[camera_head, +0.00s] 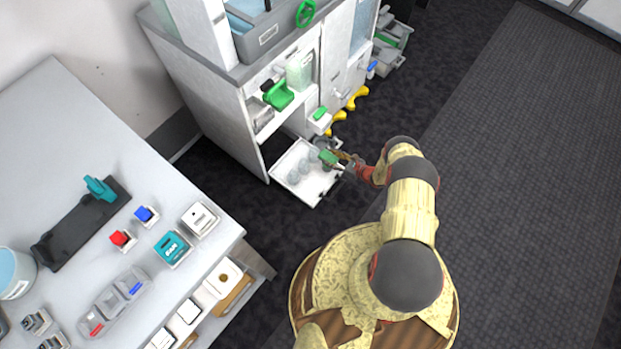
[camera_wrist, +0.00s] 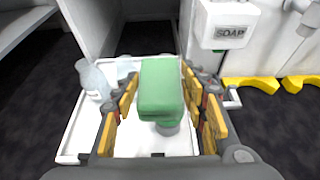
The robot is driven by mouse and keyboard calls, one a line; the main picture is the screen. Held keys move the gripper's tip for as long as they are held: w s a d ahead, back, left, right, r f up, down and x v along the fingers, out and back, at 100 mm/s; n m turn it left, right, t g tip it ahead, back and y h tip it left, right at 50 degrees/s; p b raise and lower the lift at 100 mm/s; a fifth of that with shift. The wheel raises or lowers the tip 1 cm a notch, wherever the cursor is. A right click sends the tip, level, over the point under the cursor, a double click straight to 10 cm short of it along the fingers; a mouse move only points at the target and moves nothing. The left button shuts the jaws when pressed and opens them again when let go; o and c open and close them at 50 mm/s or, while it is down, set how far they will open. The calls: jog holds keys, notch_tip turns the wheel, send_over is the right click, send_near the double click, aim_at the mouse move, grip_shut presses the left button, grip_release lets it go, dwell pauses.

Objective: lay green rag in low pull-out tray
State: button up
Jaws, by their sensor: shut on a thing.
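The green rag (camera_wrist: 161,88) is a small folded block between the yellow-padded fingers of my gripper (camera_wrist: 165,110) in the wrist view. My gripper is shut on it. In the head view the rag (camera_head: 328,157) shows at the tip of my gripper (camera_head: 342,158), over the right part of the low pull-out tray. The white tray (camera_head: 292,184) is pulled out near the floor at the cabinet's foot. In the wrist view the tray (camera_wrist: 82,140) lies below the rag. I cannot tell whether the rag touches anything in it.
Clear glassware (camera_head: 295,175) stands in the tray's left part; one piece (camera_wrist: 93,80) shows in the wrist view. A white SOAP box (camera_wrist: 226,25) is mounted beyond, at right. Yellow floor pieces (camera_wrist: 250,84) lie beside it. A cluttered white table (camera_head: 215,245) stands at left.

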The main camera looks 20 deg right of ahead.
jog(key=s+a+f, duration=0.3)
jog(key=a, duration=0.3)
jog(key=b, duration=0.3)
send_over(313, 185)
jog(key=f, duration=0.5)
jog(key=shift+d+f, duration=0.1)
jog(key=shift+d, duration=0.3)
jog(key=f, duration=0.1)
jog(key=f+b, duration=0.2)
jog(key=f, duration=0.1)
jog(key=shift+s+a, duration=0.2)
jog(key=shift+a, duration=0.1)
jog(key=shift+r, duration=0.2)
jog(key=shift+f, duration=0.1)
jog(key=o, duration=1.1)
